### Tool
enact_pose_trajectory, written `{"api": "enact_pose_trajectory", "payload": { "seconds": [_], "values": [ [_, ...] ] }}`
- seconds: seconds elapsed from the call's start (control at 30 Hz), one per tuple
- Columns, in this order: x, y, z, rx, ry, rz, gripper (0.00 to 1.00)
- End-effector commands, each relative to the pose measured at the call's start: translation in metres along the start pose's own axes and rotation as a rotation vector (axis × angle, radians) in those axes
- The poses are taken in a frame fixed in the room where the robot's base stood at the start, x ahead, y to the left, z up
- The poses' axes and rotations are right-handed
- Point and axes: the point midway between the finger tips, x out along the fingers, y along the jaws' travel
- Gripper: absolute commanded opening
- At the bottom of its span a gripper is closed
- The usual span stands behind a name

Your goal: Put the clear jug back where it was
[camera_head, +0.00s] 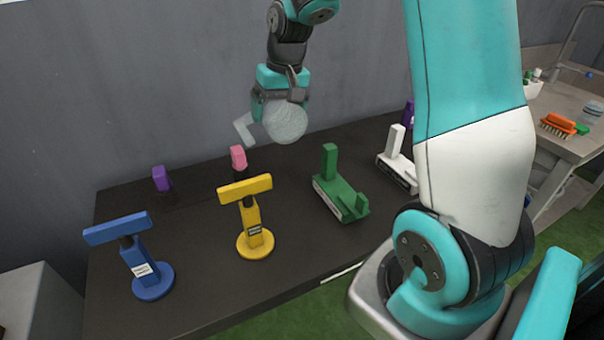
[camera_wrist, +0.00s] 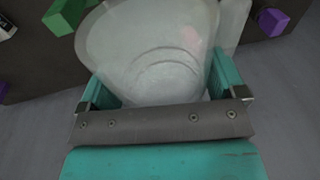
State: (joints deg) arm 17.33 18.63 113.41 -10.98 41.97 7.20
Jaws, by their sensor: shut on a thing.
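The clear jug (camera_head: 285,122) is a pale translucent vessel with its handle out to the left. My gripper (camera_head: 279,97) is shut on it and holds it in the air above the back of the dark table (camera_head: 200,217). In the wrist view the jug (camera_wrist: 155,45) fills the space between the teal fingers of my gripper (camera_wrist: 160,85), and I look along its rounded, ridged body. My gripper hides part of the jug in the head view. The jug appears tilted.
On the table stand a blue T-shaped stand (camera_head: 152,280), a yellow one (camera_head: 255,242), a green rail piece (camera_head: 342,197) and a white one (camera_head: 397,170). Pink (camera_head: 238,158) and purple (camera_head: 161,178) blocks stand at the back. A sink counter (camera_head: 570,148) with an orange brush (camera_head: 557,125) is right.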

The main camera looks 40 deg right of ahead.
Motion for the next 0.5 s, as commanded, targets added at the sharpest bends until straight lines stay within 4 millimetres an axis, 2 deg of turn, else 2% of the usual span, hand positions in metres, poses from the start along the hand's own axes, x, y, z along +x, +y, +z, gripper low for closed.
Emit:
{"api": "enact_pose_trajectory", "payload": {
  "seconds": [0.5],
  "values": [
    [0.131, 0.022, 0.014, 0.005, -0.006, 0.001, 0.59]
  ]
}}
